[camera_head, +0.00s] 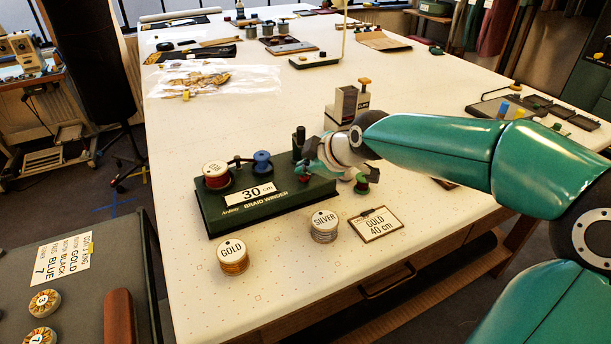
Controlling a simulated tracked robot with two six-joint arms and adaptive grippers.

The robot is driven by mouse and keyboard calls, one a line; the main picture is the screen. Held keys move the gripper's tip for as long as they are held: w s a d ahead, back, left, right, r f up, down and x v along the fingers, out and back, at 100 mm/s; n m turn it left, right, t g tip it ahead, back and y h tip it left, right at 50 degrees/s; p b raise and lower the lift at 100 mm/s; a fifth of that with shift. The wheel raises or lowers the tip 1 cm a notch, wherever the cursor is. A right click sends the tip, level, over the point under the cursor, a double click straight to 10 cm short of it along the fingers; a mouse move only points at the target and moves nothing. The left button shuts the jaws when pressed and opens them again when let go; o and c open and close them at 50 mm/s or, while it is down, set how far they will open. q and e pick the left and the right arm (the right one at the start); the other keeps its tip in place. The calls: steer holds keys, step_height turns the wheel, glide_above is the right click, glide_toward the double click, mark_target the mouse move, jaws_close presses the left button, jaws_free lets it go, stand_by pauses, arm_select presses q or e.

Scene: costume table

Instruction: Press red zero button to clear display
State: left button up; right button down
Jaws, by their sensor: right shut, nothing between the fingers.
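The dark green braid winder (273,211) stands on the white table, marked "30 cm" on a white panel (250,193). A red spool (216,176) and a blue spool (262,161) sit on its top. My right gripper (308,173) reaches in from the right and is shut and empty at the winder's right end. A small dark red part shows by its fingertips; I cannot tell whether it is the zero button or whether they touch it. My wrist hides part of that end. My left gripper is not in view.
A gold spool (233,257), a silver spool (324,227) and a "GOLD 40 cm" card (376,223) lie in front of the winder. A green spool (362,184) stands under my wrist. A grey device (347,104) stands behind. The table left of the winder is clear.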

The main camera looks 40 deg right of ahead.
mark_target(306, 177)
steer(key=shift+f, duration=0.2)
steer(key=shift+r, duration=0.1)
stand_by(0.4)
steer(key=shift+r+p, duration=0.3)
steer(key=shift+r, duration=0.5)
steer(key=shift+r, duration=0.1)
steer(key=shift+r+p, duration=1.7)
steer(key=shift+r, duration=0.75)
steer(key=shift+f, duration=0.1)
